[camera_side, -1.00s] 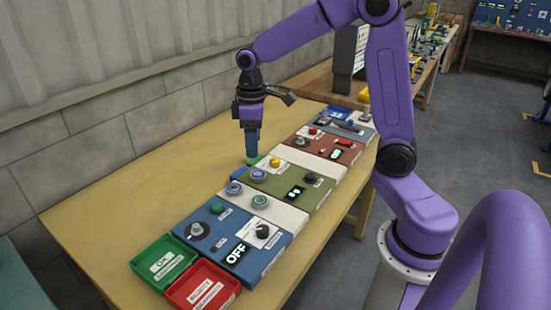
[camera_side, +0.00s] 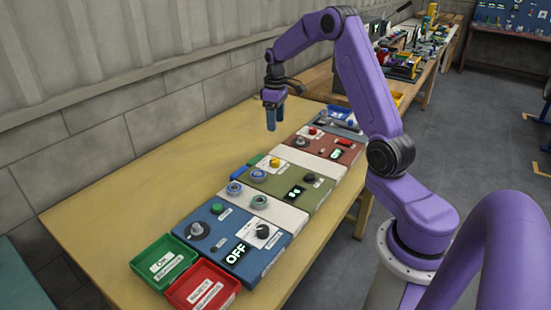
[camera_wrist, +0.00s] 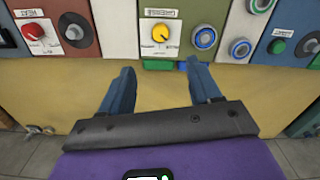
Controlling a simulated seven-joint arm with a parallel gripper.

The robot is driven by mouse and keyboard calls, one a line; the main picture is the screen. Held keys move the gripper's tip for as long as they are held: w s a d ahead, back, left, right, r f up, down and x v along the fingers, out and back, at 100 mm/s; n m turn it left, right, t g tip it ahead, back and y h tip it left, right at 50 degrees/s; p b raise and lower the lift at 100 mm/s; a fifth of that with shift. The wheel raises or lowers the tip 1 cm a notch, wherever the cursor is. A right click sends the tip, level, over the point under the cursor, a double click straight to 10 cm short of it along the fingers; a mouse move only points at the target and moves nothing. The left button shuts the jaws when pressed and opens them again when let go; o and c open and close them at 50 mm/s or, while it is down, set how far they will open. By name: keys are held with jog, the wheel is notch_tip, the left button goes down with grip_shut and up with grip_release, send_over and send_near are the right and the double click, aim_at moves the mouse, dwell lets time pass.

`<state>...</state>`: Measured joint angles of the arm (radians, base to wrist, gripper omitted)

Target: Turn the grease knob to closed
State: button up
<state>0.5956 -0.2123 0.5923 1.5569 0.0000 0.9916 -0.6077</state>
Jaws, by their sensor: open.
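My gripper (camera_side: 275,124) hangs above the rear edge of the row of panels, pointing down. In the wrist view its two blue fingers (camera_wrist: 161,68) are spread with nothing between them. A yellow knob (camera_side: 275,162) sits on a white plate on the olive panel; in the wrist view this knob (camera_wrist: 160,33) is just beyond the fingertips, untouched. A red knob (camera_side: 312,131) sits on the red-brown panel and also shows in the wrist view (camera_wrist: 33,32). A black knob (camera_side: 263,231) is on the blue panel.
Blue and green parts (camera_side: 250,163) edge the olive panel. A green tray (camera_side: 140,262) and a red tray (camera_side: 232,285) are at the near end. The wooden table (camera_side: 130,195) left of the panels is clear.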

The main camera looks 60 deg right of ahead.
aim_at(275, 160)
notch_tip(275, 160, down, 15)
jog(key=shift+f, duration=0.15)
dwell(0.4)
jog(key=c, duration=1)
